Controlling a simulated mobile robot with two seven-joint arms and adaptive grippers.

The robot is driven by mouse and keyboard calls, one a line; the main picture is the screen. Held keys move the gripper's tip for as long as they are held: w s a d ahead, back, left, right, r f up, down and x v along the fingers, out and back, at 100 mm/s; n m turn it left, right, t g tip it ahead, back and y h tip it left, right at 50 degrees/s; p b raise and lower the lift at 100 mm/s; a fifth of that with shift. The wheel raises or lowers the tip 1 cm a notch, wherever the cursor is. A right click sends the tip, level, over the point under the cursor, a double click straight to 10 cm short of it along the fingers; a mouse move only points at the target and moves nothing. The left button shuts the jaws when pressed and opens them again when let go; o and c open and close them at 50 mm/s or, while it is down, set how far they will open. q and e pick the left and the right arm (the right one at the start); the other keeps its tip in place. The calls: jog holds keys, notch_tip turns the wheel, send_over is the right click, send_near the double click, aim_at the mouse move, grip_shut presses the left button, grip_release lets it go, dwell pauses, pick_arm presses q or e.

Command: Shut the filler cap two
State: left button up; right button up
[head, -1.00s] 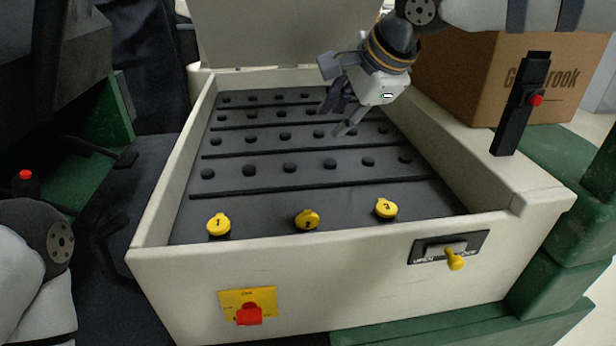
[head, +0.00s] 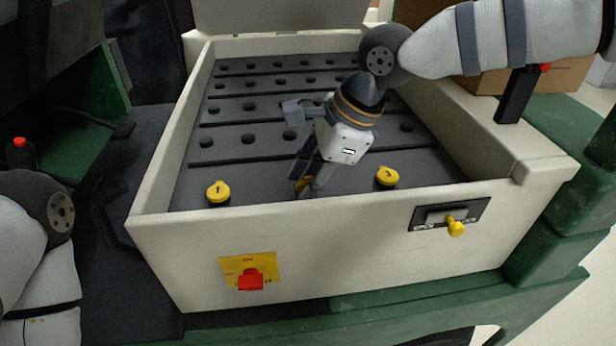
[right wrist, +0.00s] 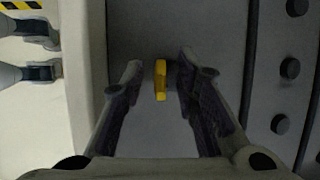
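Filler cap two (head: 304,186) is the yellow middle cap of three at the front of the cart's dark deck. In the head view my right gripper (head: 305,182) hides most of it. In the right wrist view, cap two (right wrist: 160,82) shows as a narrow yellow strip, seen edge-on, so it looks raised on its edge. The fingers of my right gripper (right wrist: 160,62) are open, one on each side of the cap, with gaps between. Only part of my left arm shows at the head view's left edge; its gripper is out of view.
Yellow cap one (head: 218,192) and cap three (head: 387,177) lie flat on either side. The cart's pale front wall (head: 340,235) carries a red switch (head: 250,279) and a yellow-knobbed lever (head: 455,227). A cardboard box (head: 480,82) stands behind right.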

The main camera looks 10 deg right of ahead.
grip_shut()
pick_arm(q)
jog(key=shift+s+f, duration=0.1)
pick_arm(e)
jog(key=shift+w, duration=0.1)
jog(key=shift+w+f+g+b, duration=0.15)
jog(key=shift+w+g+b, duration=0.3)
jog(key=shift+g+b, duration=0.5)
jog(key=g+b, duration=0.1)
jog(key=w+m+g+b, duration=0.1)
jog(key=g, duration=0.1)
jog(key=shift+w, duration=0.1)
pick_arm(q)
jog(key=s+f+g+b, duration=0.1)
jog(key=s+f+g, duration=0.1)
jog(key=s+f, duration=0.3)
jog(key=shift+f, duration=0.35)
pick_arm(e)
jog(key=shift+w+g, duration=0.25)
jog(key=shift+g, duration=0.6)
pick_arm(q)
jog(key=shift+s, duration=0.15)
